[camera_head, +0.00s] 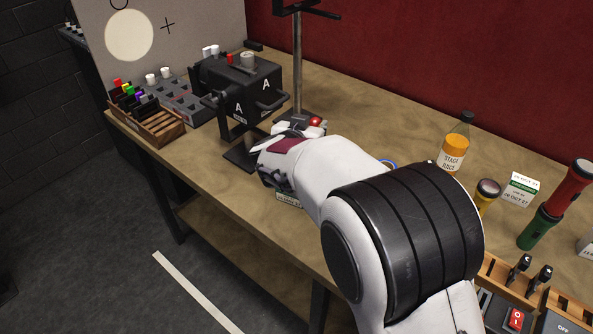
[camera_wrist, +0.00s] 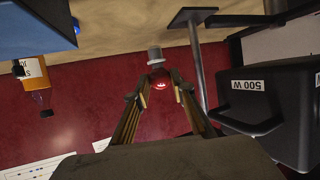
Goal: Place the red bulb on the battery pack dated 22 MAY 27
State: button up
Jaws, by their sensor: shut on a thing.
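The red bulb (camera_head: 315,122) shows just past the end of my arm, beside the dark metal stand. In the wrist view the red bulb (camera_wrist: 158,84), with its grey-white base, sits between the two fingers. My gripper (camera_wrist: 161,90) is shut on it and holds it clear of the bench. In the head view my gripper (camera_head: 297,129) is mostly hidden behind my white wrist.
A black spotlight marked A (camera_head: 250,95) stands left of the gripper. A metal pole (camera_head: 297,65) rises behind it. A wooden rack (camera_head: 150,125) is at the far left.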

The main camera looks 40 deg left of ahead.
jog(key=a+r+v, duration=0.1)
jog(key=a+v, duration=0.1)
jog(key=v, duration=1)
jog(key=shift+s, duration=0.55)
jog(key=shift+r, duration=0.1)
jog(key=shift+f, duration=3.1)
jog(key=shift+f, duration=0.1)
jog(key=shift+f, duration=1.75)
jog(key=shift+f, duration=0.15)
